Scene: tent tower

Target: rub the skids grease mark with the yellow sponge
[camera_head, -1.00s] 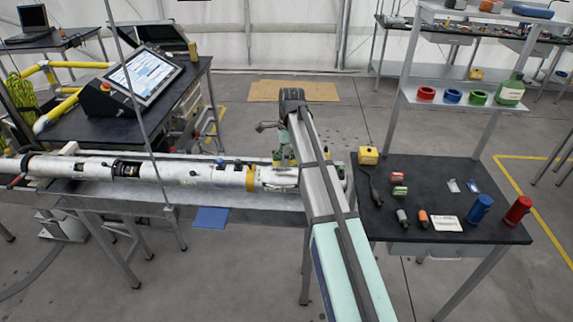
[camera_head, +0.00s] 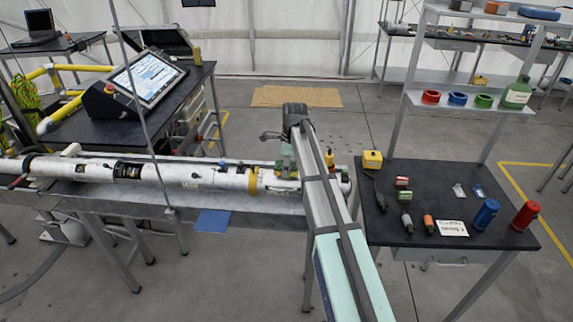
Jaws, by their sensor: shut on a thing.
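My arm reaches up the middle of the picture, to the long white pipe assembly (camera_head: 215,178) on its bench. My gripper is hidden behind the arm, so its jaws and anything between them cannot be seen. I cannot make out the yellow sponge. The grease mark is also not distinguishable; the arm covers the right part of the pipe.
A black table (camera_head: 405,233) at right carries a yellow box (camera_head: 372,160), a blue cylinder (camera_head: 486,212), a red cylinder (camera_head: 526,215) and small tools. A shelf (camera_head: 465,103) stands over it. A tilted screen (camera_head: 147,77) stands at left. A thin pole (camera_head: 140,90) crosses the pipe.

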